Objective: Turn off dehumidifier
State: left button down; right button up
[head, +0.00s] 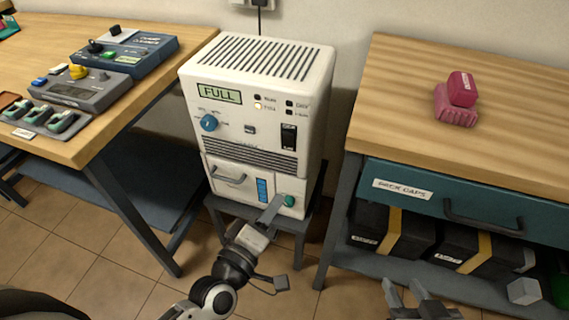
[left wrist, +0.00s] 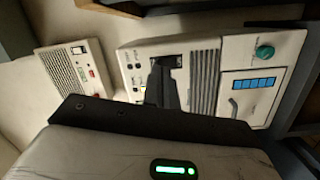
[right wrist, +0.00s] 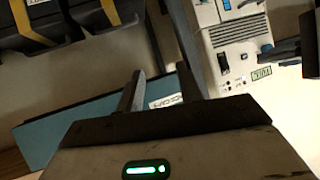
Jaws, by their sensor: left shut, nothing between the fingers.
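The white dehumidifier (head: 225,160) stands on a small dark stand between two benches. Its display (head: 219,93) reads FULL. A blue knob (head: 209,122) is below the display, and a black rocker switch (head: 289,137) is on the right of the front panel. A green knob (head: 290,200) is at the lower right. My left gripper (head: 275,206) is shut and empty in front of the lower front, beside the green knob in the picture; contact cannot be told. In the left wrist view, its fingers (left wrist: 162,82) overlap the panel near the switch. My right gripper (head: 407,290) is open and empty.
The left bench (head: 100,140) holds a charger and other devices. The right bench (head: 400,90) carries a pink block (head: 458,100) and has a teal drawer (head: 450,200), with black boxes on the shelf below. Bare floor (head: 130,270) shows in front of the stand.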

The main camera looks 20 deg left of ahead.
aim_at(289, 138)
pick_arm(q)
jog(key=a+n+y, duration=0.1)
jog(key=n, duration=0.1)
jog(key=w+a+f+n+t+y, duration=0.1)
jog(key=n, duration=0.1)
jog(key=w+a+n+y, duration=0.1)
jog(key=n, duration=0.1)
jog(key=shift+f+t+b, duration=0.15)
jog(key=shift+t+b, duration=0.15)
jog(key=shift+b, duration=0.1)
jog(key=w, duration=0.4)
jog(key=w+r, duration=0.1)
jog(key=w, duration=0.8)
jog(key=shift+w+d+r, duration=0.3)
jog(key=shift+w+r, duration=0.05)
jog(key=shift+w, duration=0.05)
